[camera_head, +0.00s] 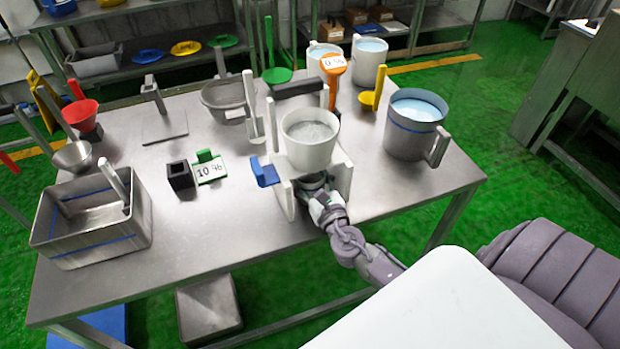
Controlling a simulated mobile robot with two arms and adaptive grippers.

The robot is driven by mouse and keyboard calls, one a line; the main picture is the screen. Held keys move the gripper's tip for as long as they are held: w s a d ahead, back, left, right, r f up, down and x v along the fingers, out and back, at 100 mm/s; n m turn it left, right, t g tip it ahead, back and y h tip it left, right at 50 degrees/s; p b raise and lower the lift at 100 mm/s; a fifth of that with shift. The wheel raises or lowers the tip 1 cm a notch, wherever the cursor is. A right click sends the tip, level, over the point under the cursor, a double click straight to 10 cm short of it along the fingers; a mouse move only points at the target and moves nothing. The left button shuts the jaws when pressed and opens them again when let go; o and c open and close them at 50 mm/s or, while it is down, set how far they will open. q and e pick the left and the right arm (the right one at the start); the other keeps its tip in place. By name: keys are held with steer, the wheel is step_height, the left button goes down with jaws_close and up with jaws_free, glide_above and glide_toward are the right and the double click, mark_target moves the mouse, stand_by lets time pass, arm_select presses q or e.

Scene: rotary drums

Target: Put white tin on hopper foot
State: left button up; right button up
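A round white tin (310,148) with grey contents stands upright at the front middle of the table. It sits between the pale side plates of a white stand (283,194), which may be the hopper; I cannot tell which part is its foot. My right gripper (318,184) reaches in from the lower right, low between the plates and just below the tin. Its fingertips are hidden, so its opening and any contact are unclear. My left gripper is not in view.
A steel table (225,218) carries a grey bin (92,222), a 10 % card (210,170), a large grey jug (414,127) at right and two white pails (368,62) at the back. The table's front middle-left is clear.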

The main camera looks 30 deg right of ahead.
steer(key=shift+f, duration=0.2)
steer(key=o, duration=1.3)
steer(key=shift+r, duration=0.1)
steer(key=shift+r, duration=0.1)
steer(key=shift+s+r, duration=0.1)
steer(key=shift+r, duration=0.05)
steer(key=s+b, duration=0.1)
steer(key=s, duration=0.2)
steer(key=s+a, duration=0.1)
steer(key=s, duration=0.3)
steer(key=s+a+b, duration=0.1)
steer(key=s, duration=0.2)
steer(key=shift+s+f+b, duration=0.2)
steer(key=shift+s+b, duration=0.1)
steer(key=shift+s+a+r, duration=0.1)
steer(key=shift+s+r, duration=0.05)
steer(key=shift+s, duration=0.4)
